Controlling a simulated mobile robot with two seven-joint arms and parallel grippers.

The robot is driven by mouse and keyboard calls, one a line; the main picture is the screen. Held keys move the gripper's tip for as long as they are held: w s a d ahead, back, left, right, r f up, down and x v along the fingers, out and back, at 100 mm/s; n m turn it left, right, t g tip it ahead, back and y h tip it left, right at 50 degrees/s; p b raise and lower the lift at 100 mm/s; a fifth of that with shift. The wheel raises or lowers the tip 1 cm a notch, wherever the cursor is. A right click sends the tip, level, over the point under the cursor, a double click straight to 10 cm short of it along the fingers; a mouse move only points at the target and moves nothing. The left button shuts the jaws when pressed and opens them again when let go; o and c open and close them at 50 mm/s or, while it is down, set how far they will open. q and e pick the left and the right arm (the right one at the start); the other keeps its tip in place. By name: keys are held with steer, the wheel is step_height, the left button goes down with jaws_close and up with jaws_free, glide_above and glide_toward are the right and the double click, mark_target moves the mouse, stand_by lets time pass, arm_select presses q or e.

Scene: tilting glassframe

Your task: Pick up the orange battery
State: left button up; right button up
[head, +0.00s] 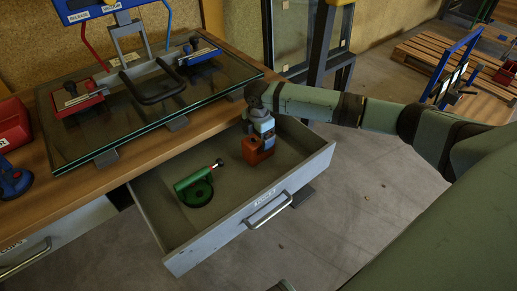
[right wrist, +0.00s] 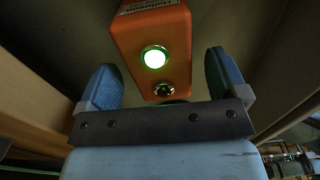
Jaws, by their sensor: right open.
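The orange battery (head: 258,152) stands in the open drawer, near its back right corner. In the right wrist view the battery (right wrist: 150,28) shows a lit green round button and a dark round fitting below it. My right gripper (head: 263,134) reaches down into the drawer at the battery. In the right wrist view the two blue fingers of the right gripper (right wrist: 163,70) are apart, one on each side of the battery's near end, with gaps visible. The battery rests in the drawer. My left gripper is out of view.
The drawer (head: 225,240) also holds a green tool (head: 194,187) left of the battery. Above it, the wooden bench (head: 115,181) carries a glass pane (head: 140,125) with red and blue clamps.

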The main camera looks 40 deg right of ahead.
step_height(320, 180, down, 3)
steer(key=shift+d+f+b, duration=0.1)
steer(key=shift+b, duration=0.2)
steer(key=c, duration=1.4)
steer(key=shift+r, duration=0.25)
